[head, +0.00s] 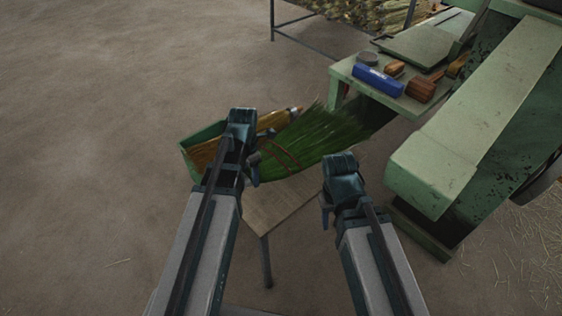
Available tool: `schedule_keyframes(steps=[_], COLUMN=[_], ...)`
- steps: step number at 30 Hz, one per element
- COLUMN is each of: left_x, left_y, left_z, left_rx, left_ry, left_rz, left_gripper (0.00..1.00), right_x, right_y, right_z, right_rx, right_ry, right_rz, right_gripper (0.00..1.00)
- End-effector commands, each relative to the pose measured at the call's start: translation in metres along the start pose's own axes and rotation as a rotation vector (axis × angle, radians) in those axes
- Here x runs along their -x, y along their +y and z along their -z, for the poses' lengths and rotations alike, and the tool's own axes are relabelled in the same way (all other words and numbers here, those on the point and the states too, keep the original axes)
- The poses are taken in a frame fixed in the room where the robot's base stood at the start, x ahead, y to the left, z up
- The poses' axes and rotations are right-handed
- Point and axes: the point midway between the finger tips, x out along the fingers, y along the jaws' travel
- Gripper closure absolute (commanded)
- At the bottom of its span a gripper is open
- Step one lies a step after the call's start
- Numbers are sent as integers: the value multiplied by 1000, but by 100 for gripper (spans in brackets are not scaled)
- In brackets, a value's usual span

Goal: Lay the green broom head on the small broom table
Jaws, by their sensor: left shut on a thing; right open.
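The green broom head (325,138) has red binding bands near its narrow left end, and its bristles fan out to the upper right. My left gripper (256,160) is shut on its narrow left end; the fingertips are partly hidden. The small broom table (275,208) shows a bare wooden top below the broom head, between my two arms. I cannot tell whether the broom head touches it. My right gripper (326,208) is open and empty at the table's right side, below the bristles.
A green open box (188,160) with tan broom material lies behind my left gripper. A green machine (465,130) stands close on the right. Its shelf holds a blue box (378,80) and brown wooden tools (421,89). A straw-laden rack (350,12) is at the back. The left floor is clear.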

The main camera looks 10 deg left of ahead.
Motion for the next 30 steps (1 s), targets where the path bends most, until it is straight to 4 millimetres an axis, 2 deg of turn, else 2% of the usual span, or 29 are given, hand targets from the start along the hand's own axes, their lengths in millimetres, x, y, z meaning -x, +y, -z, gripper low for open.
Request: schedule_keyframes(steps=[5, 15, 23, 30], left_x=[-14, -62, -65, -91], left_y=[0, 0, 0, 0], left_z=[0, 0, 0, 0], left_rx=[0, 0, 0, 0], left_ry=[-1, -1, -1, -1], left_rz=[0, 0, 0, 0], left_gripper=[100, 100, 100, 100], right_x=[-14, -62, -64, -90], right_y=[-2, -6, -6, -9], right_z=[1, 4, 4, 5], right_rx=[0, 0, 0, 0], right_ry=[0, 0, 0, 0], right_rz=[0, 0, 0, 0], right_gripper=[50, 50, 50, 50])
